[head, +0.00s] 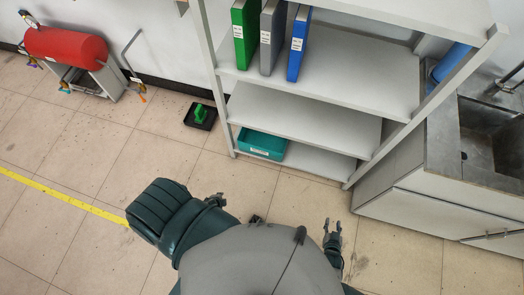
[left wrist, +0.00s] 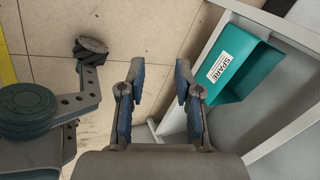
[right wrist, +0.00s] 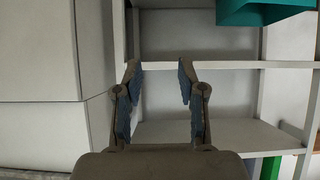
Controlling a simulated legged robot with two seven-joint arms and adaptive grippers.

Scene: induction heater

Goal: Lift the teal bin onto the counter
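The teal bin (head: 262,146) sits on the lowest shelf of the grey rack, at its left end. In the left wrist view the bin (left wrist: 236,64), with a white SPARE label, is to the right of my left gripper (left wrist: 158,72), which is open, empty and apart from it. In the right wrist view part of the bin (right wrist: 262,12) shows at the top edge. My right gripper (right wrist: 158,70) is open and empty; in the head view it (head: 333,226) is in front of the rack, right of the bin. The counter (head: 441,135) with a sink is at the right.
The rack (head: 305,127) has upright posts and shelves above the bin, with several binders (head: 270,38) higher up. A black tray (head: 201,116) with a green item lies on the floor left of the rack. A red tank (head: 65,46) stands far left. Floor in front is clear.

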